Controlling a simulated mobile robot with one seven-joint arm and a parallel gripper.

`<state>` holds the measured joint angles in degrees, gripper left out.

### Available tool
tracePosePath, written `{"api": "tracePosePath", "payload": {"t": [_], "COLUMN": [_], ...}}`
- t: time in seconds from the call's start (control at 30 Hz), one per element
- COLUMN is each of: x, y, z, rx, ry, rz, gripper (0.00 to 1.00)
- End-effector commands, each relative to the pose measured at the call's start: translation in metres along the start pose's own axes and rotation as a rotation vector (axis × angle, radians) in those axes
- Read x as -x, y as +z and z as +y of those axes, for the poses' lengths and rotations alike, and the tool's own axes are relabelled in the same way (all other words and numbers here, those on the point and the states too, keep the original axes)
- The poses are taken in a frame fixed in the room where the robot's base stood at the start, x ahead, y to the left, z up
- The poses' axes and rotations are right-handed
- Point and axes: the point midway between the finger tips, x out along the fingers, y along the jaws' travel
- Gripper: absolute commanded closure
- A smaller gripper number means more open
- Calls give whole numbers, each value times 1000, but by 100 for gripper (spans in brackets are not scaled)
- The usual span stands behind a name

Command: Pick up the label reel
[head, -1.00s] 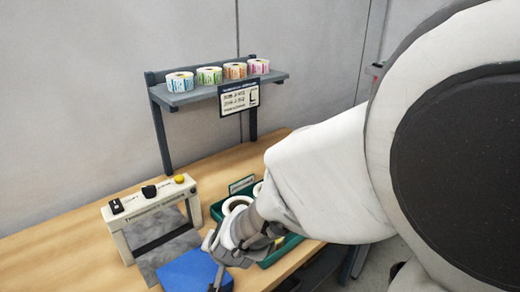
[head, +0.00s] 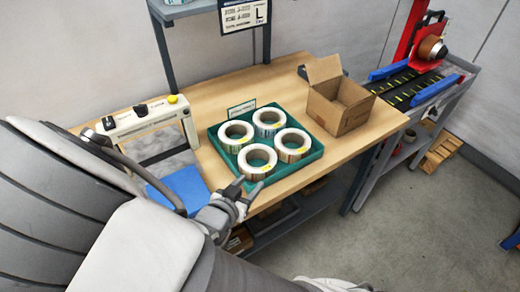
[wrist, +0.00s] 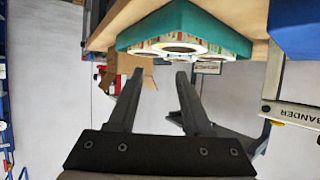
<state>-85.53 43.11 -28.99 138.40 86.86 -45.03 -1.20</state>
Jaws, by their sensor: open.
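Several white label reels stand in a green tray (head: 306,163) on the wooden bench. The front reel (head: 256,165) is nearest my gripper, with another label reel (head: 292,151) to its right and two behind. My gripper (head: 248,187) is open and empty, just off the tray's front left corner and apart from the reels. In the wrist view my gripper (wrist: 160,75) has its fingers spread. That view looks upside down, with the tray (wrist: 170,22) and reel edges (wrist: 175,47) beyond the fingertips.
The front edge of the bench (head: 338,160) lies near my gripper. A conveyor (head: 410,88) is at far right.

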Motion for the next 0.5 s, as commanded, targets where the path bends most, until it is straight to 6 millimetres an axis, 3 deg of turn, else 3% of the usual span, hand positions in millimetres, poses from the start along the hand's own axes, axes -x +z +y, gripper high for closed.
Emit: {"api": "tracePosePath", "payload": {"t": [0.3,0.5], "x": [-71,-103], "y": [2,1], "z": [2,1], "rx": [1,1], "ry": [5,3], "rz": [-1,-3], "gripper": [50,50]}}
